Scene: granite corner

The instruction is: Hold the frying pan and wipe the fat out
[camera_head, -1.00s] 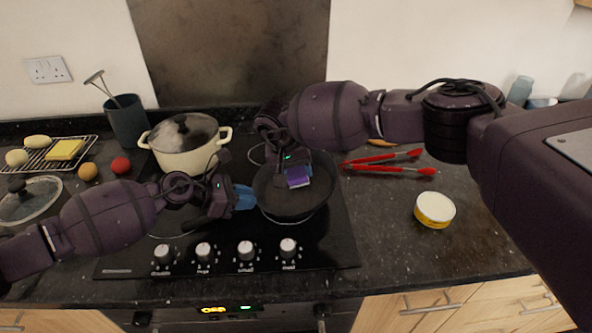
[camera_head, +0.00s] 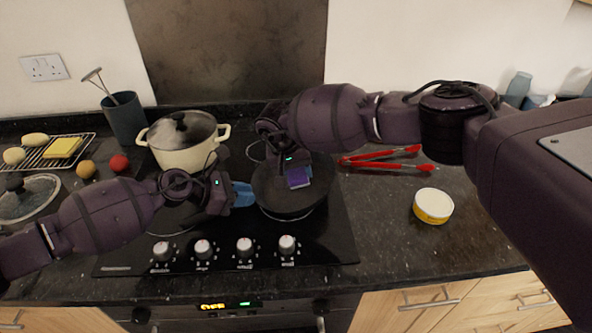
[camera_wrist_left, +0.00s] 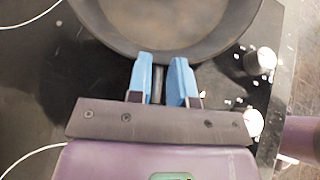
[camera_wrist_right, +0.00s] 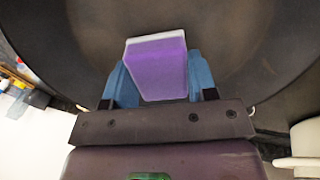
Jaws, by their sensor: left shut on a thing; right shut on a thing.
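The dark frying pan (camera_head: 290,203) sits on the right part of the black hob. My left gripper (camera_head: 243,195) is shut on the pan's handle, close to the rim; the thin dark handle (camera_wrist_left: 158,84) shows between its blue fingers (camera_wrist_left: 162,75) in the left wrist view. My right gripper (camera_head: 297,172) is shut on a purple sponge (camera_head: 299,181) with a pale layer, held over the inside of the pan. The sponge (camera_wrist_right: 157,68) also shows between the fingers in the right wrist view. Whether it touches the pan floor is hard to tell. I cannot make out the fat clearly.
A cream lidded pot (camera_head: 184,142) stands behind my left gripper. Red tongs (camera_head: 388,160) and a yellow-sided tub (camera_head: 433,206) lie on the right counter. A rack (camera_head: 48,152), a glass lid (camera_head: 28,198) and small round items are at left. Hob knobs (camera_head: 245,247) line the front.

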